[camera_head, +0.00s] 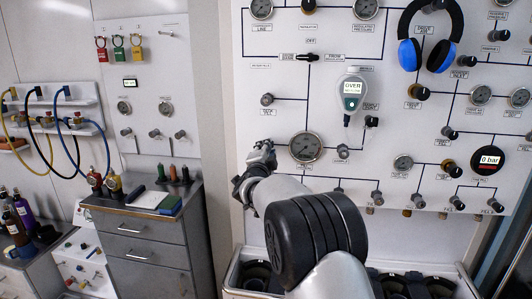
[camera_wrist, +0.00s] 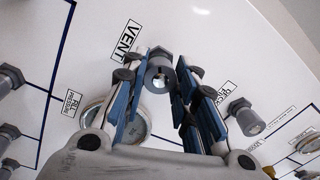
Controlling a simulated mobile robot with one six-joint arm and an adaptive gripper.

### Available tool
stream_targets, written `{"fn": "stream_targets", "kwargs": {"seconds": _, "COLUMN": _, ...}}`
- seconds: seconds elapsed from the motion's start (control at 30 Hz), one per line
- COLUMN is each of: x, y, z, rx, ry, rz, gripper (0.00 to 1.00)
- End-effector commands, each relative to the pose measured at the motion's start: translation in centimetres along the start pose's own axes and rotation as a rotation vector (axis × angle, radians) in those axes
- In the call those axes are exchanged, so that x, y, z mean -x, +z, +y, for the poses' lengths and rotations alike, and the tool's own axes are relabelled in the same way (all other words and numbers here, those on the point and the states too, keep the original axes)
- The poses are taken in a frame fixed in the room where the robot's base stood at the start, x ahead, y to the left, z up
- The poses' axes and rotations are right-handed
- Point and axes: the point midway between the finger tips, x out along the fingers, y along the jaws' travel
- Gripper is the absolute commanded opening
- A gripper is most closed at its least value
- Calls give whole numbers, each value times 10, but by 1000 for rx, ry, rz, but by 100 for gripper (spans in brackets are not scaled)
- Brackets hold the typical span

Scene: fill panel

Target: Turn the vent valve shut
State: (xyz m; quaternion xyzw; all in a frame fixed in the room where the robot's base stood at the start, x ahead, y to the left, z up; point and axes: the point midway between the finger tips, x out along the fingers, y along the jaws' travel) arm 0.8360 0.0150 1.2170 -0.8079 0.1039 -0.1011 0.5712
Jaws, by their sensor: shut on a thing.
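The vent valve's grey knob (camera_wrist: 159,72) sits on the white panel beside the VENT label (camera_wrist: 126,39) in the wrist view. My gripper (camera_wrist: 161,84) has its blue-padded fingers on either side of the knob and is shut on it. In the head view my gripper (camera_head: 261,153) is against the panel, left of a round gauge (camera_head: 306,147), and hides the vent valve. I cannot tell how far the knob is turned.
Another knob (camera_wrist: 247,117) stands close to my right finger in the wrist view, and the fill pressure gauge (camera_wrist: 128,119) lies partly behind my left finger. Blue-and-black ear defenders (camera_head: 430,37) and a handheld meter (camera_head: 352,91) hang on the panel. A grey cabinet (camera_head: 145,235) stands left.

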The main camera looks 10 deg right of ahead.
Motion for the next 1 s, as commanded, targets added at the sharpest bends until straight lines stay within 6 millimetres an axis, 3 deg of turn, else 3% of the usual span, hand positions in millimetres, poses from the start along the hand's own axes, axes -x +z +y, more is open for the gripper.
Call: {"fn": "stream_targets", "kwargs": {"seconds": 1.0, "x": 0, "y": 1, "z": 0, "rx": -963, "ry": -9, "rz": 49, "gripper": 2}}
